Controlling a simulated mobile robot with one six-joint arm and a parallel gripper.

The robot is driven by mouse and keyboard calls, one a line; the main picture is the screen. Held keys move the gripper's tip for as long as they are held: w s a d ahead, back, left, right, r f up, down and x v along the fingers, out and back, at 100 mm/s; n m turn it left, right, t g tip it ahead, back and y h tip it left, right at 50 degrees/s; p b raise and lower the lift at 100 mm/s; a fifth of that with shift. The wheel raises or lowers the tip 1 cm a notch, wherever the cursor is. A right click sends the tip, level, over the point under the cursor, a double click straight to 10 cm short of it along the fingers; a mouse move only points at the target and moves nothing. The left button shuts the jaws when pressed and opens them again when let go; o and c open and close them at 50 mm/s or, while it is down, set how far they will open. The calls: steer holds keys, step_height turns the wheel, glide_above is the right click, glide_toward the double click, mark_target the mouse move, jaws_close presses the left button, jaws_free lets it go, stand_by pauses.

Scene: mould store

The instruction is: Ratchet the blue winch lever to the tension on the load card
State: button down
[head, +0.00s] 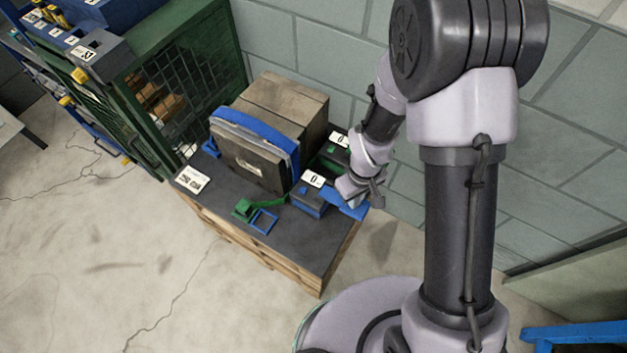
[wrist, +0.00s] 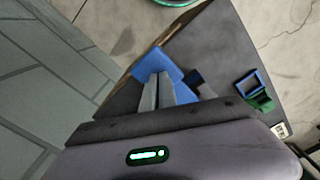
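The blue winch (head: 307,205) sits on the dark bench top, with a small display (head: 314,180) on it that reads 0. Its blue lever (head: 346,208) reaches out at the right edge of the top. My gripper (head: 358,201) is at this lever. In the wrist view its two fingers (wrist: 157,90) lie close together over the blue lever (wrist: 152,64), which shows past their tips and on both sides. I see no clear grip on it. The load card (head: 191,180) is a white label at the left corner, its print too small to read surely.
A dark mould block (head: 250,166) under a blue strap stands by a wooden crate (head: 285,100). A green winch (head: 332,155) is behind. A green buckle (head: 242,209) and blue frame (head: 264,221) lie in front. A green mesh cage (head: 170,85) stands left. Floor in front is clear.

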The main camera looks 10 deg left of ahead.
steer(key=shift+f+b, duration=0.4)
steer(key=shift+f, duration=0.3)
step_height(320, 180, up, 6)
steer(key=p, duration=0.5)
steer(key=shift+r, duration=0.1)
steer(key=shift+f+b, duration=2.6)
steer(key=shift+f, duration=0.55)
step_height(320, 180, up, 6)
steer(key=p, duration=0.5)
steer(key=shift+r, duration=0.2)
steer(key=shift+f, duration=0.15)
